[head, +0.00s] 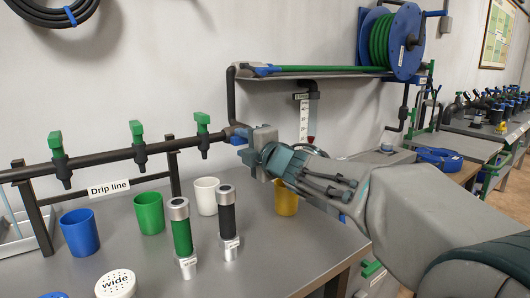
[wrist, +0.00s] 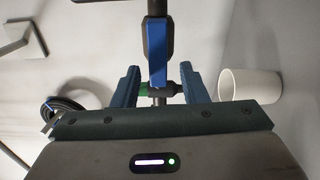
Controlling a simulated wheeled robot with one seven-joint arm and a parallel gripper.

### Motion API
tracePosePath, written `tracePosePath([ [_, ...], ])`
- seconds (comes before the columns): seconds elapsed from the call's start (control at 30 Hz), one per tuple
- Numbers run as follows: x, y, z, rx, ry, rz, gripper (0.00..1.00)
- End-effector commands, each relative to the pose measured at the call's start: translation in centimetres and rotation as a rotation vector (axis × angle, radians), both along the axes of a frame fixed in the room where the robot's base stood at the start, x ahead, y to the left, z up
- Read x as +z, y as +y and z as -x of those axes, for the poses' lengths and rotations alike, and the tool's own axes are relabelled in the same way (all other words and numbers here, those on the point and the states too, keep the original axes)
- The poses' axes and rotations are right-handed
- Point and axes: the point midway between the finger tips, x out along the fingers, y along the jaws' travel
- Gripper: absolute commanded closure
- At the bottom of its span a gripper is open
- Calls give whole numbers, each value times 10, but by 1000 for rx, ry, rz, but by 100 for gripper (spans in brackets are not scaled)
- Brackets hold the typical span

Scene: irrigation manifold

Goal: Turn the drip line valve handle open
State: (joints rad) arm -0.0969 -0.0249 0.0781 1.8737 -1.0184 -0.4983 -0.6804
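A dark pipe (head: 100,157) with a "Drip line" label (head: 109,188) runs along the wall above the bench. A blue valve handle (head: 238,137) is at its right end, partly hidden by my gripper (head: 250,148). In the wrist view the blue handle (wrist: 157,52) reaches down between the two blue fingers of my gripper (wrist: 158,82). The fingers are apart, with a gap on each side of the handle; I see no clear contact.
Three green-handled taps (head: 136,131) stand along the pipe. Below are a blue cup (head: 80,233), a green cup (head: 149,213), a white cup (head: 205,196), a yellow cup (head: 286,203) and two upright cylinders (head: 181,229). A shelf (head: 320,74) holds a hose reel (head: 397,42).

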Motion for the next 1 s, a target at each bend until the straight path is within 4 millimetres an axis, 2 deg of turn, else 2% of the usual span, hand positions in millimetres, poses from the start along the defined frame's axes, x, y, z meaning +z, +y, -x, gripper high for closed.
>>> tracePosePath([
  [0.3,3,-38,55,-2,-1,1,60],
  [0.5,2,-54,80,0,-1,2,60],
  [0.7,0,-61,90,0,0,1,60],
  [1.0,0,-61,90,0,1,1,60],
])
